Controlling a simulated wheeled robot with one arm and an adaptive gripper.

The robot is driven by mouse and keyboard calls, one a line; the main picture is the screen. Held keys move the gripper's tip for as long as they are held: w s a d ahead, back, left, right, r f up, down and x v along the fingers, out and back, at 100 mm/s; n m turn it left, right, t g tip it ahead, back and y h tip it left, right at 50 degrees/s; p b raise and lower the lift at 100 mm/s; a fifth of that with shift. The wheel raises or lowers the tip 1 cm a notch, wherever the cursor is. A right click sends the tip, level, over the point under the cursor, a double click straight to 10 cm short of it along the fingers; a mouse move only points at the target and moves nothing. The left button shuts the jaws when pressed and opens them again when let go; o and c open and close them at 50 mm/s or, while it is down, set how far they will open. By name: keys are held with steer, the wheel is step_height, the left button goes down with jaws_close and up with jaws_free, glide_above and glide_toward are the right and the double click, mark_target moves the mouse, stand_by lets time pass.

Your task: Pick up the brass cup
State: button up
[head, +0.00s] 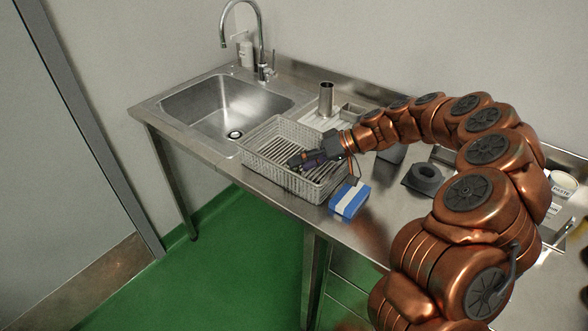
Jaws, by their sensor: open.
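My gripper (298,162) is open and reaches into the grey wire-mesh basket (262,157) from the right. I cannot make out anything between its fingers, and it hides part of the basket's inside. No clearly brass-coloured cup shows. A tall metal cylinder (326,98), greyish-brown and cup-like, stands upright on the ribbed drainboard (312,117) behind the basket. My gripper is in front of it and apart from it. I cannot tell whether this cylinder is the brass cup, or whether a cup lies hidden by my gripper.
A blue and white sponge-like block (349,201) lies right of the basket near the counter's front edge. A dark ring-shaped holder (426,178) stands farther right. The sink (215,105) with its tap (262,45) is at the left. White containers (562,183) stand at the far right.

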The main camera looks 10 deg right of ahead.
steer(key=shift+w+a+f, duration=0.1)
steer(key=shift+a+f, duration=0.1)
steer(key=shift+a, duration=0.05)
steer(key=shift+r, duration=0.1)
steer(key=c, duration=1.4)
